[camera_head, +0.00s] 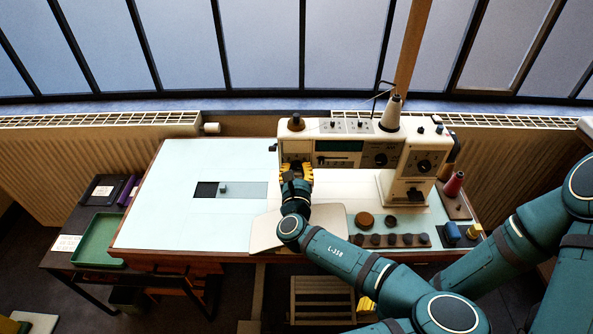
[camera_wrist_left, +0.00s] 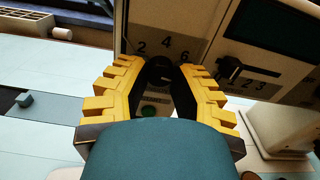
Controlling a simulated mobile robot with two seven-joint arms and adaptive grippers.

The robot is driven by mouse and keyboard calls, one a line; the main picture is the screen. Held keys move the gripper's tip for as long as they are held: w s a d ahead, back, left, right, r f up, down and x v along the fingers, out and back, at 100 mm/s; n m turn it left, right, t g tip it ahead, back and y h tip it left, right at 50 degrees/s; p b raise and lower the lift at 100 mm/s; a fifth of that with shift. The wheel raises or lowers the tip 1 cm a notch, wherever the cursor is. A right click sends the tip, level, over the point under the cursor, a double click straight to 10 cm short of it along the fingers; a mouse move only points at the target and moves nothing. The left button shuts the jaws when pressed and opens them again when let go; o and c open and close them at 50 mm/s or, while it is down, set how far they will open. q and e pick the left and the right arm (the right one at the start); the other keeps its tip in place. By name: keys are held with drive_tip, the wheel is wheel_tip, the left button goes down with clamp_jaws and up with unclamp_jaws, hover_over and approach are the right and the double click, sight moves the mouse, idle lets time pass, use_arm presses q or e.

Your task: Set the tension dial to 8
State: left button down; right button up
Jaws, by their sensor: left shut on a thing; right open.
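The cream sewing machine (camera_head: 348,146) stands at the back of the table. The tension dial (camera_wrist_left: 160,72) is a dark round knob on its front face at the left end, with the numerals 2, 4 and 6 visible above it in the left wrist view. My left gripper (camera_head: 296,168) has its yellow fingers on either side of the dial and is shut on it; the fingers also show in the left wrist view (camera_wrist_left: 160,88). The dial's pointer and the numeral 8 cannot be made out. My right gripper is out of view; only my right arm shows at the right.
A lever (camera_wrist_left: 230,68) above numerals 2 and 3 sits right of the dial. A thread cone (camera_head: 391,113) stands on top of the machine. A wooden strip of bobbins (camera_head: 390,240) lies at the front right. The pale left tabletop (camera_head: 170,215) is mostly clear.

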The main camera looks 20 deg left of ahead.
use_arm(q)
drive_tip(key=shift+r, duration=0.15)
idle(0.3)
drive_tip(key=c, duration=0.8)
unclamp_jaws()
drive_tip(key=shift+o, duration=0.2)
